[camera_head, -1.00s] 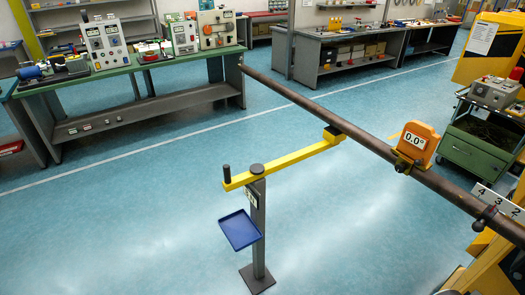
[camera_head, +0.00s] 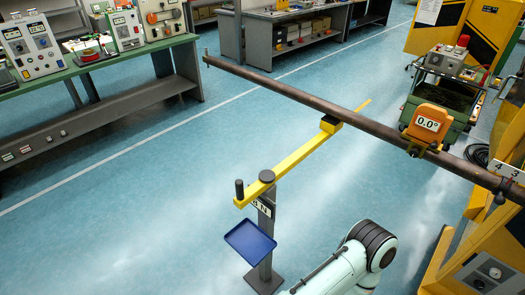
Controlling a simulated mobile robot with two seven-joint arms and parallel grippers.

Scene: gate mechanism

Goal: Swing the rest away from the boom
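The boom (camera_head: 290,97) is a long dark pipe running from upper left to lower right. The rest is a yellow swing arm (camera_head: 290,162) on a grey post (camera_head: 265,225). Its black pad (camera_head: 331,124) is at the boom, apparently under it; contact is hard to tell. A black upright knob (camera_head: 239,189) stands at the arm's near left end. An orange box (camera_head: 428,125) on the boom reads 0.0°. A pale arm link of mine with a dark joint shows at the bottom, right of the post. Neither gripper is in view.
A blue tray (camera_head: 250,242) sticks out from the post below the swing arm. A green-topped bench (camera_head: 100,62) with devices stands at upper left. A green cart (camera_head: 440,95) and yellow machinery (camera_head: 490,240) stand at right. The floor left of the post is clear.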

